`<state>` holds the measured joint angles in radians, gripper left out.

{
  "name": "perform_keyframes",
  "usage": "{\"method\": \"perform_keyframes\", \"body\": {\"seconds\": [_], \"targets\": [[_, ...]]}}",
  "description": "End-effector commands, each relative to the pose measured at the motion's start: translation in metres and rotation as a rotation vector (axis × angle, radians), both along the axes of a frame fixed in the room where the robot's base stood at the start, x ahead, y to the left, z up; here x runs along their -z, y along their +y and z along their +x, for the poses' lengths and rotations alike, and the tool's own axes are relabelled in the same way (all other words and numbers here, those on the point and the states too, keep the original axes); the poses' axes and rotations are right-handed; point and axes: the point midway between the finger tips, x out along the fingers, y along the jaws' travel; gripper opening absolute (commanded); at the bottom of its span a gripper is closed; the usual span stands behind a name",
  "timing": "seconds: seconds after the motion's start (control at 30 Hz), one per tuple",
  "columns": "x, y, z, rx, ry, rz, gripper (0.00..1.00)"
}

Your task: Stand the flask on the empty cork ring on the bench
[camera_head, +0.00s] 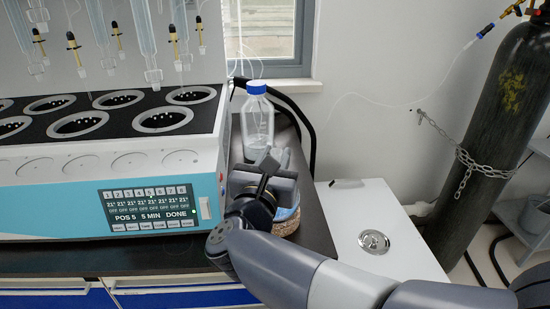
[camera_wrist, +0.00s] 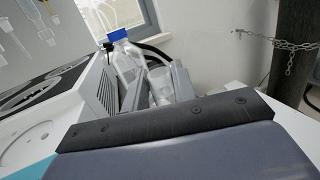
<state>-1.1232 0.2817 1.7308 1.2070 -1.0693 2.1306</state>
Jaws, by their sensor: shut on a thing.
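My gripper (camera_head: 274,160) is over the bench strip right of the distiller, shut on the flask. The flask (camera_wrist: 160,84) is clear glass and shows between the two fingers in the wrist view. In the head view a pale glass edge of the flask (camera_head: 286,213) shows below my gripper. A brown cork ring (camera_head: 286,228) shows right under that glass, partly covered by my arm. The flask's bulb is mostly hidden, so I cannot tell whether it touches the ring.
A clear bottle with a blue cap (camera_head: 257,128) stands close behind my gripper; it also shows in the wrist view (camera_wrist: 126,64). The distiller (camera_head: 215,150) is close on the left. A white cabinet (camera_head: 385,205) is on the right, with a chained dark cylinder (camera_head: 490,120) beyond.

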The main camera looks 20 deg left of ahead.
Motion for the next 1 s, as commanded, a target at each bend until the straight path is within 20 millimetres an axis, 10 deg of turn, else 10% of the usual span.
{"method": "perform_keyframes", "body": {"seconds": [0.93, 0.97, 1.0], "targets": [[0.0037, -0.0001, -0.0001, 0.000, -0.002, 0.002, 0.00], [0.0029, -0.0001, -0.0001, 0.000, -0.002, 0.001, 0.28], [0.0028, -0.0001, -0.0001, 0.000, -0.002, 0.001, 0.31]]}}
